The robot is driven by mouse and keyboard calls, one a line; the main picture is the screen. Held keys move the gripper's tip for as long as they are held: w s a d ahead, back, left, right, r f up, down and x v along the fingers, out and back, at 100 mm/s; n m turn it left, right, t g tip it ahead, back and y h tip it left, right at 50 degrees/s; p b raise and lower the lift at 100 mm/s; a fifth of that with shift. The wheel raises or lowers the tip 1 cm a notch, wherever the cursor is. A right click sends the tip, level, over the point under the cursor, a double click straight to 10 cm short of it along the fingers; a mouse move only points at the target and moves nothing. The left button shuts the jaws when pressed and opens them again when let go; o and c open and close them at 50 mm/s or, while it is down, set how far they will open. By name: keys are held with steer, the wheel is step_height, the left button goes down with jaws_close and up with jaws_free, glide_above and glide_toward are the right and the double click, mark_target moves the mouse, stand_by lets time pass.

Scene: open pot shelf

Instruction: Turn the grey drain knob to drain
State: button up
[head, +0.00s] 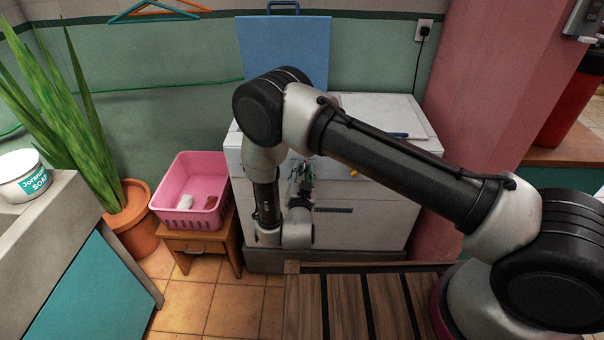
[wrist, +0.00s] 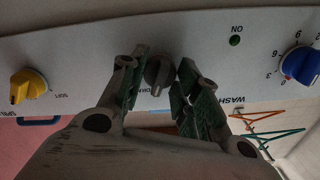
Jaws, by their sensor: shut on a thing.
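The grey drain knob (wrist: 158,72) sits on the white control panel (wrist: 100,48), in the middle of the wrist view. Its raised grip runs roughly up and down in that picture, and a partly covered label is beside it. My gripper (wrist: 161,66) has its green-padded fingers on either side of the knob, shut on it. In the head view my gripper (head: 301,178) is at the front of the white washing machine (head: 370,228), and the grey knob cannot be made out there.
A yellow knob (wrist: 27,86) and a blue knob (wrist: 300,64) flank the grey one on the panel. A green light (wrist: 235,40) is near the ON label. A pink basket (head: 185,185) stands on a small wooden stool (head: 200,245) left of the machine.

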steer(key=shift+m, duration=2.2)
steer(key=o, duration=1.1)
steer(key=s, duration=0.7)
steer(key=shift+s+a, duration=0.1)
steer(key=shift+s, duration=0.15)
